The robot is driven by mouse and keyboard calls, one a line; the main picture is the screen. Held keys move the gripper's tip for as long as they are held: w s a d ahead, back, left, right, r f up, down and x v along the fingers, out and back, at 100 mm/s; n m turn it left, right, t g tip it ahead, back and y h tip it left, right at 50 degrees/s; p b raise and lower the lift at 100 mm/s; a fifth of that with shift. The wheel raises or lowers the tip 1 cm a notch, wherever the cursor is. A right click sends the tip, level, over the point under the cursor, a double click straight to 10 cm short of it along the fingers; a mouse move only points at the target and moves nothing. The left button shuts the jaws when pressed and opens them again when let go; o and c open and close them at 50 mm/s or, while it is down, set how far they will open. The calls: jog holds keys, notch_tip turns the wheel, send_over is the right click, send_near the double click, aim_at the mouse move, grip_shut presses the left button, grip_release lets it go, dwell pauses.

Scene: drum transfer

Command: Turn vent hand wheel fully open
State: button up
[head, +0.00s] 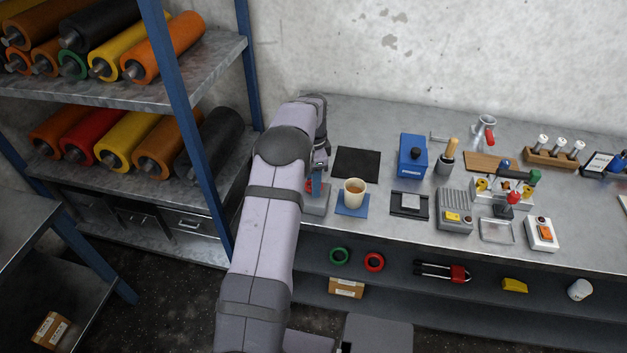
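A green ring-shaped wheel (339,256) and a red ring-shaped wheel (374,262) show side by side below the front edge of the bench. I cannot tell which thing here is the vent hand wheel. My gripper (317,180) is at the left end of the bench top, mostly hidden by my arm. It is over or beside a small grey device (316,204) with blue and red parts. I cannot see whether the fingers touch it, or whether they are open or shut.
A cup (354,191) on a blue mat (351,209) stands just right of my gripper. A black mat (357,163) lies behind it. A blue box (413,155) and several small devices crowd the bench right of these. A roller rack (185,95) stands at left.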

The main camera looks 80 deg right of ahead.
jog(key=c, duration=0.4)
jog(key=shift+n, duration=0.3)
jog(key=n, duration=0.3)
jog(key=shift+n, duration=0.3)
jog(key=n, duration=0.4)
jog(key=shift+r, duration=0.1)
jog(key=n, duration=0.5)
jog(key=shift+b, duration=0.35)
jog(key=shift+n, duration=2.2)
